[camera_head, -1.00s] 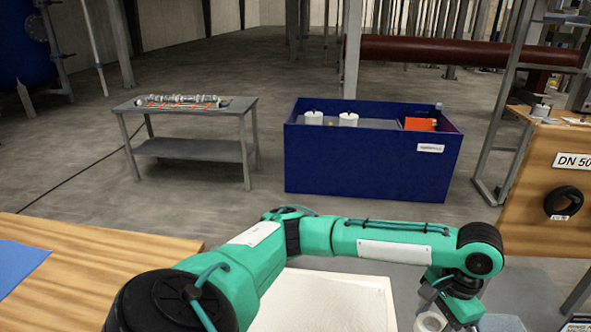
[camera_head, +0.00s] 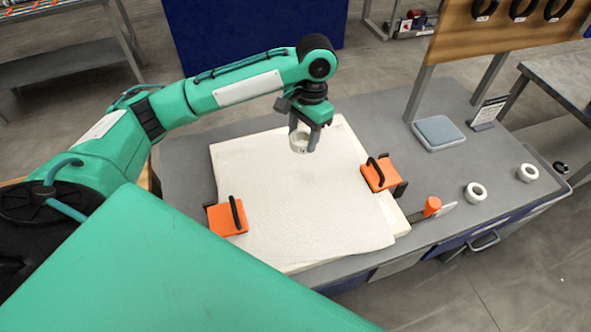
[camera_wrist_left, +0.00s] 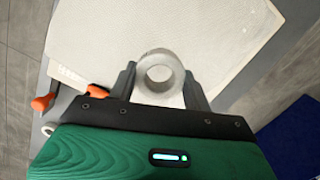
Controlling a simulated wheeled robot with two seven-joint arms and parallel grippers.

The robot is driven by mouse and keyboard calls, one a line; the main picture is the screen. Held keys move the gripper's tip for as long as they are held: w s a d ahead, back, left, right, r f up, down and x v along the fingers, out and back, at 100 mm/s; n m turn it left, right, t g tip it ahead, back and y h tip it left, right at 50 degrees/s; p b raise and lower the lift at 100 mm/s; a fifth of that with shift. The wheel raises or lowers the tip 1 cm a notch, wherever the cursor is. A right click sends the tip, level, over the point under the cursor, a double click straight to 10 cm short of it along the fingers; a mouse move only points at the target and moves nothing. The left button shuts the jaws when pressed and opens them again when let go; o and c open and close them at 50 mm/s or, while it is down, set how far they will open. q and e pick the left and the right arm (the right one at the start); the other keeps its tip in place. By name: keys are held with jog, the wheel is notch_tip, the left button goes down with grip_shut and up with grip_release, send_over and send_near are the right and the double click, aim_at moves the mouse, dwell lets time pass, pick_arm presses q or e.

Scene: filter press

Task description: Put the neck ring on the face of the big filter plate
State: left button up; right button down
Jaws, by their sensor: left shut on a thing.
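My left gripper (camera_head: 305,126) is shut on a white neck ring (camera_head: 299,142) and holds it over the far right part of the big filter plate (camera_head: 290,205). The plate is a pale square with a white textured cloth face, lying flat on the grey bench. In the left wrist view the ring (camera_wrist_left: 160,73) sits between the two fingers (camera_wrist_left: 160,88), its round hole facing the camera, with the plate's face (camera_wrist_left: 100,30) behind it. I cannot tell whether the ring touches the face. My right gripper is not in view.
Two orange blocks with black handles (camera_head: 228,217) (camera_head: 381,173) sit at the plate's edges. To the right lie an orange-handled tool (camera_head: 432,207), two white rings (camera_head: 475,192) (camera_head: 527,172), a blue-grey pad (camera_head: 438,131) and a small sign (camera_head: 488,113). A wooden board (camera_head: 455,38) stands behind.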

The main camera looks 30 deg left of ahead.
pick_arm(q)
notch_tip(320, 180, down, 11)
jog(key=shift+f+p, duration=0.15)
jog(key=shift+p, duration=0.5)
jog(key=shift+f, duration=0.5)
notch_tip(320, 180, down, 3)
jog(key=shift+f+p, duration=0.2)
jog(key=shift+p, duration=0.1)
jog(key=shift+f, duration=0.15)
jog(key=shift+f, duration=0.2)
